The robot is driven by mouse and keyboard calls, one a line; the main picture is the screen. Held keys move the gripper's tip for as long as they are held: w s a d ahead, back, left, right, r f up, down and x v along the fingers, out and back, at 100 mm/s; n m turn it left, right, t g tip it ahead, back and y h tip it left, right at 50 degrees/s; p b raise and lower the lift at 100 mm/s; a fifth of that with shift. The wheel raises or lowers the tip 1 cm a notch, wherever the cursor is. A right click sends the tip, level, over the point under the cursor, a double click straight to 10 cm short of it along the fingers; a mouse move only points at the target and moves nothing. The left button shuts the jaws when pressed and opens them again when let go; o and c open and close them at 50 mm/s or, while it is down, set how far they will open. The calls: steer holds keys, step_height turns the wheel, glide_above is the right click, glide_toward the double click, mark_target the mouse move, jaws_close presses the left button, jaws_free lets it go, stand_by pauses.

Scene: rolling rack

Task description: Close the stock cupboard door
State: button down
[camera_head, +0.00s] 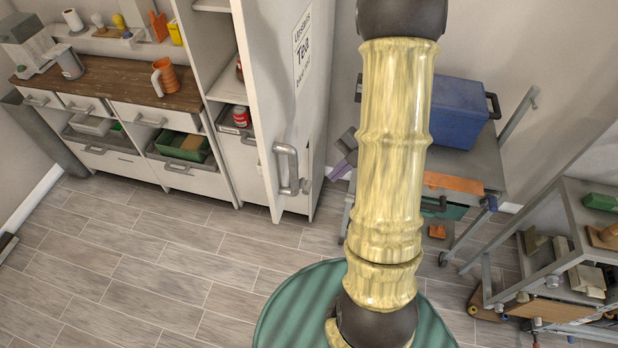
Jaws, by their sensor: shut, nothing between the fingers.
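The stock cupboard (202,55) is a tall white unit at the back, left of centre. Its white door (265,95) stands open, swung out towards me, with shelves showing to its left. A sign with the word "Tea" is on the door's right-hand face. A grey bar handle (287,168) is low on the door near its front edge. My gripper (338,169) shows only in part, to the right of the handle and apart from it. It is shut and empty. My yellow arm hides the rest of it.
A counter (130,78) with drawers stands at the left. A cart (470,160) with a blue crate (452,110) is behind my arm. A grey rack (575,225) with loose items stands at the right. The tiled floor before the cupboard is clear.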

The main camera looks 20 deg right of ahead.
steer(key=w+a+f+p, duration=0.2)
steer(key=w+a+f, duration=0.1)
steer(key=a+f, duration=0.2)
steer(key=shift+w+a+p, duration=0.25)
steer(key=shift+a+p, duration=0.05)
steer(key=shift+a, duration=0.3)
steer(key=shift+a, duration=0.1)
